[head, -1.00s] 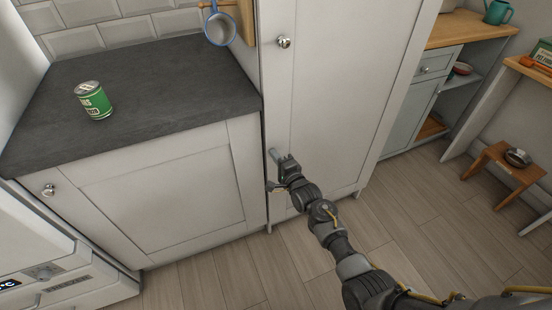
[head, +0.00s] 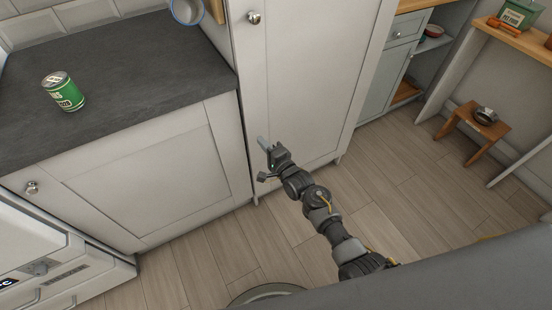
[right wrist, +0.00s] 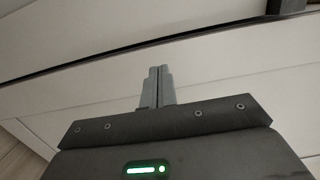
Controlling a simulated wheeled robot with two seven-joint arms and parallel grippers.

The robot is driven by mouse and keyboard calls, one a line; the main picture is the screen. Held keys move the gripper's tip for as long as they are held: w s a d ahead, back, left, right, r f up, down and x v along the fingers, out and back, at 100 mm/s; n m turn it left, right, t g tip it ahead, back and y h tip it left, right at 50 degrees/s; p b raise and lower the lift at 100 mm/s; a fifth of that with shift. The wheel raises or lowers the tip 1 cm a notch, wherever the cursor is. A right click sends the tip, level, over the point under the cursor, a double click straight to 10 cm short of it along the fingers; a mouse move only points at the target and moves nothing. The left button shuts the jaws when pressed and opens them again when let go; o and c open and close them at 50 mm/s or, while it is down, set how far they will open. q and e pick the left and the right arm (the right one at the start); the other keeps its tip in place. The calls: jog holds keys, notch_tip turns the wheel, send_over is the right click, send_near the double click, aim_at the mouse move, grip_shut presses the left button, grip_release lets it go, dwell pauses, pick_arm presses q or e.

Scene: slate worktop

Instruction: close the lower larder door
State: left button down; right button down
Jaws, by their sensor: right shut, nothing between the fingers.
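The lower larder door (head: 305,75) is the tall white panelled front in the middle of the head view, with a round metal knob (head: 254,17) near its upper left. It looks flush or nearly flush with its cabinet; I cannot tell if a small gap is left. My right gripper (head: 263,143) is shut and empty, at the lower left part of the door, near its left edge. In the right wrist view its closed fingers (right wrist: 158,86) point at a pale panel crossed by a dark seam. Contact is not clear. My left gripper is out of view.
Left of the larder is a white base cabinet (head: 150,175) under a slate worktop (head: 130,65) with a green can (head: 63,91). A white appliance (head: 60,265) stands at the lower left. A small wooden stool (head: 475,135) stands at right. The wooden floor before the larder is clear.

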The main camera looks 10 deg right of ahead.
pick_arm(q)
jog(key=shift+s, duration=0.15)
pick_arm(e)
jog(key=v, duration=0.7)
jog(key=shift+s+f, duration=0.2)
jog(key=shift+s, duration=0.25)
jog(key=shift+a, duration=0.1)
